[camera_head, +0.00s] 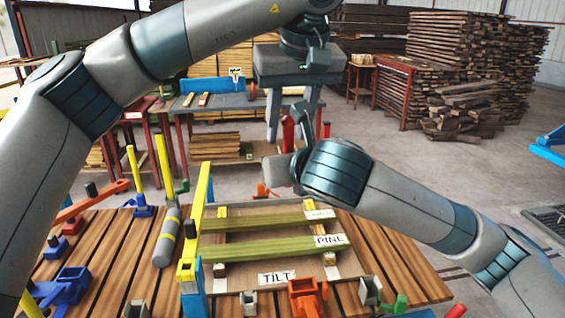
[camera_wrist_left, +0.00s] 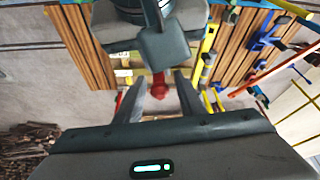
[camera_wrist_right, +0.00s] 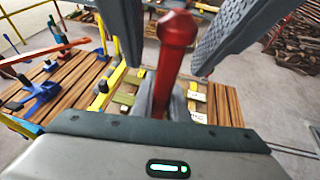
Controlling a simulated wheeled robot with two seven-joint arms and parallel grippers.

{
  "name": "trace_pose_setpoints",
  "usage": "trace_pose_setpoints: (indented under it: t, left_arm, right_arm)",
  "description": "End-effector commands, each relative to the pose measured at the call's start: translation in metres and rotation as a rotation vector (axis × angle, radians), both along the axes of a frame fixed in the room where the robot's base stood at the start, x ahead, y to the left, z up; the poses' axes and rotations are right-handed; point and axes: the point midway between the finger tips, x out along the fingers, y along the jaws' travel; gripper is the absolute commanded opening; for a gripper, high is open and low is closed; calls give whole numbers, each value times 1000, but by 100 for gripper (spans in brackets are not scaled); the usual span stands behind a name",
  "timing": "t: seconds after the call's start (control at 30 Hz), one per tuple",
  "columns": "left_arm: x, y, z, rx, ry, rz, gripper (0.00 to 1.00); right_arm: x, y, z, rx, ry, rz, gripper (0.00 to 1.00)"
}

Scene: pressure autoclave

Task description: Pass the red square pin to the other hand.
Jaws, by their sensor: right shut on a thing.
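The red square pin (camera_head: 288,132) stands between the two grippers, above the far edge of the work table. In the right wrist view the pin (camera_wrist_right: 174,55) rises from between the fingers of my right gripper (camera_wrist_right: 166,105), which is shut on it; its rounded knob end is toward the camera's top. My left gripper (camera_head: 292,125) comes from above with its fingers spread. In the left wrist view the pin (camera_wrist_left: 159,85) shows between the open fingers. In the right wrist view the left fingers stand on either side of the knob, apparently apart from it. The pin's lower part is hidden.
The slatted table (camera_head: 115,245) below holds a wooden frame with boards labelled PINE (camera_head: 328,240) and a TILT label (camera_head: 277,278). Yellow and blue clamps (camera_head: 190,255) stand at its left, an orange block (camera_head: 306,296) in front. Timber stacks (camera_head: 470,60) are far behind.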

Motion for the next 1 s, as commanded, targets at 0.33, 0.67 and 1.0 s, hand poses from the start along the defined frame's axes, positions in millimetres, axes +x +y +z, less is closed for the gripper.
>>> trace_pose_setpoints:
  t: [0.33,0.67,1.0]
  left_arm:
    - [-12,-5,34,0,-4,1,36]
    - [-32,-14,86,1,-3,1,36]
    - [-41,-18,109,0,-1,0,36]
  right_arm:
    - [0,0,0,0,-1,0,0]
    - [0,0,0,0,-1,0,0]
    - [0,0,0,0,-1,0,0]
